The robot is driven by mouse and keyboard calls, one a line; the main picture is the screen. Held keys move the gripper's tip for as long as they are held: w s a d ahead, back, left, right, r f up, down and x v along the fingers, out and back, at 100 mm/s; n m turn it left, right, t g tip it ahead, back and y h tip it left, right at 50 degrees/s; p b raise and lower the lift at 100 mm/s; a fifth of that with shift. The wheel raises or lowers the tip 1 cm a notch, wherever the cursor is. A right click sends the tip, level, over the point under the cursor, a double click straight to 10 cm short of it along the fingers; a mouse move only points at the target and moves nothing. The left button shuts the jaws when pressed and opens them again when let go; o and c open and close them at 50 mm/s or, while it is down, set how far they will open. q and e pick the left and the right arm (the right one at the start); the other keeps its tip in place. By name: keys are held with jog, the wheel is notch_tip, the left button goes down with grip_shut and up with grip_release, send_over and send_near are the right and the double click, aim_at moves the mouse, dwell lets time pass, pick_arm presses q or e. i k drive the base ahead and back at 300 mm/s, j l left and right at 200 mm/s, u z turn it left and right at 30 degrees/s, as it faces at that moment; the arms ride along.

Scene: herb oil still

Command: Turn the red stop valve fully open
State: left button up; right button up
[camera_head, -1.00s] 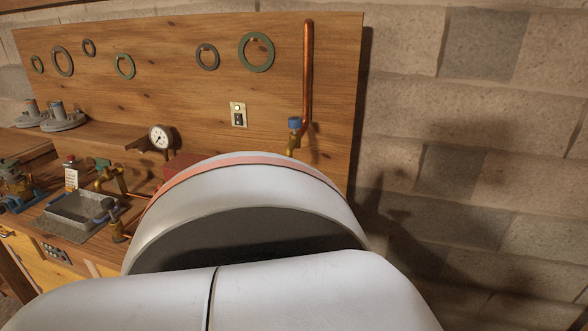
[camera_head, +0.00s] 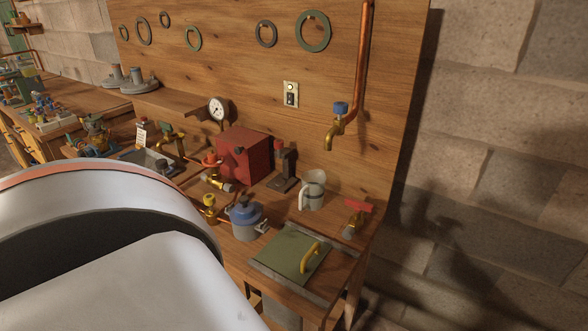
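Two valves with reddish handles show on the bench. A brass valve with a red bar handle (camera_head: 358,206) sits at the bench's right edge, right of the grey mug. A brass valve with an orange-red handle (camera_head: 212,160) stands in front of the red box. I cannot tell which is the stop valve, nor how far either is turned. A large white link of my own arm fills the lower left and hides part of the bench. Neither gripper is in view.
A red box (camera_head: 243,155), a grey mug (camera_head: 314,190), a blue-lidded pot (camera_head: 246,219) and a green panel with a yellow handle (camera_head: 291,254) crowd the bench. A blue-handled tap (camera_head: 340,109) hangs from the copper pipe above. A gauge (camera_head: 218,108) stands at the back.

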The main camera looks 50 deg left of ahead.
aim_at(358, 205)
jog(key=i+l+u, duration=0.1)
jog(key=u, duration=0.4)
jog(key=l+u, duration=0.1)
jog(key=u, duration=0.4)
jog(key=i+l+u, duration=0.1)
jog(key=u, duration=0.35)
